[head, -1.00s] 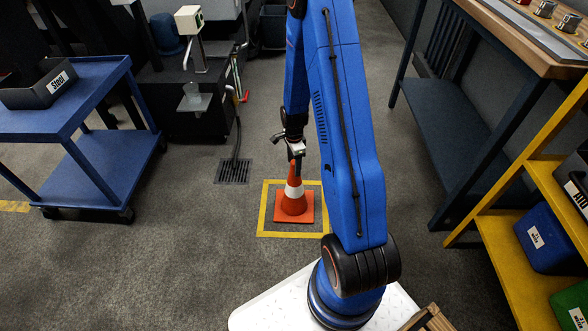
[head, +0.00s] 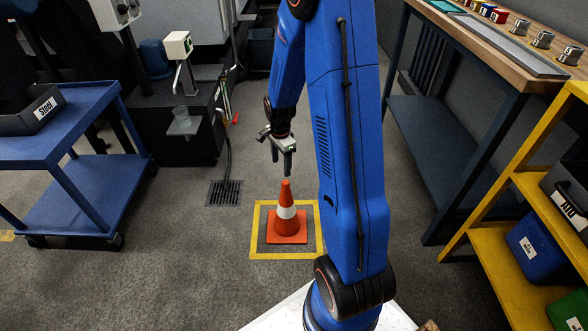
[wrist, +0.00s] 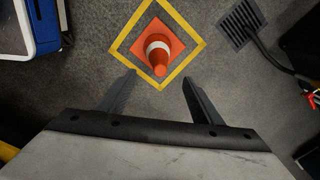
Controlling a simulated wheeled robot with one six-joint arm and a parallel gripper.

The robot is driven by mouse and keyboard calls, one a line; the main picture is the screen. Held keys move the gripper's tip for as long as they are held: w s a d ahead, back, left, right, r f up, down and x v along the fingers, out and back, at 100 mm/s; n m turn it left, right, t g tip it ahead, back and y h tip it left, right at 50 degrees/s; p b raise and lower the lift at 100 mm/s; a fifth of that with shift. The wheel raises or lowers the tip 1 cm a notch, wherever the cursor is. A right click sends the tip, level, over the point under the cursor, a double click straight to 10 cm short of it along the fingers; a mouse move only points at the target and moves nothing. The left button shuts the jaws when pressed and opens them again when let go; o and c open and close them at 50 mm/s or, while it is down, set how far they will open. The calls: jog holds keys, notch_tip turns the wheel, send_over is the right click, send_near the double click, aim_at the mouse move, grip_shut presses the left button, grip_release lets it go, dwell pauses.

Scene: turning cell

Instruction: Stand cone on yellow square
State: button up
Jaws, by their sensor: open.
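The orange cone (head: 286,213) with a white band stands upright inside the yellow square (head: 254,236) outlined on the floor. Its base lies within the outline. In the wrist view the cone (wrist: 160,52) also shows inside the yellow square (wrist: 188,60). My gripper (head: 282,174) is open and empty, above the cone's tip and apart from it. The fingers (wrist: 156,84) are spread in the wrist view with nothing between them.
A blue cart (head: 75,165) with a Steel bin stands at left, and a floor drain (head: 224,193) lies left of the square. A workbench (head: 440,125) and a yellow shelf (head: 490,240) with bins stand at right. Floor around the square is clear.

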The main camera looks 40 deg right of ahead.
jog(key=s+a+r+n+t, duration=0.1)
jog(key=s+a+r+n, duration=0.35)
jog(key=r, duration=0.55)
jog(key=s+a+r+n+t, duration=0.1)
jog(key=s+a+r+n, duration=0.4)
jog(key=r, duration=0.5)
jog(key=s+a+r+n+t, duration=0.1)
jog(key=s+r+n, duration=0.3)
jog(key=s, duration=0.6)
jog(key=s+a+r+n+t, duration=0.1)
jog(key=s+a+r+n, duration=0.2)
jog(key=s, duration=0.6)
jog(key=shift+s+a+r+n, duration=0.15)
jog(key=shift+s+r+n, duration=0.25)
jog(key=shift+r+n, duration=0.45)
